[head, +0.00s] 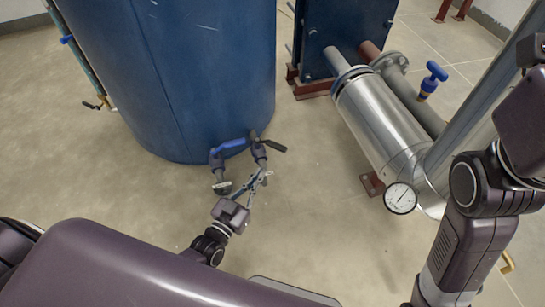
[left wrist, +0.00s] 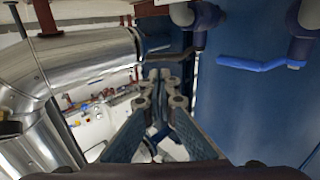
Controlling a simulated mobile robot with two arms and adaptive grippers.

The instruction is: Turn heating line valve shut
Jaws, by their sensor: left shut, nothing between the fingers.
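Two small valves sit side by side on pipes low on the front of the blue tank (head: 175,70). The left one has a blue lever (head: 229,146), which also shows in the left wrist view (left wrist: 255,64), lying roughly level. The right one has a black lever (head: 275,146) pointing right. No label tells which is the heating line valve. My left gripper (head: 264,174) is shut and empty, just below the black-lever valve in the head view. Its closed fingers show in the left wrist view (left wrist: 163,76); contact with the valve cannot be told.
A silver clad pipe (head: 385,125) with a round gauge (head: 400,198) stands to the right. A blue-handled valve (head: 433,80) is beside it. A blue plate exchanger (head: 340,30) stands behind. Another black-lever valve (head: 98,104) is left of the tank. The floor between is open.

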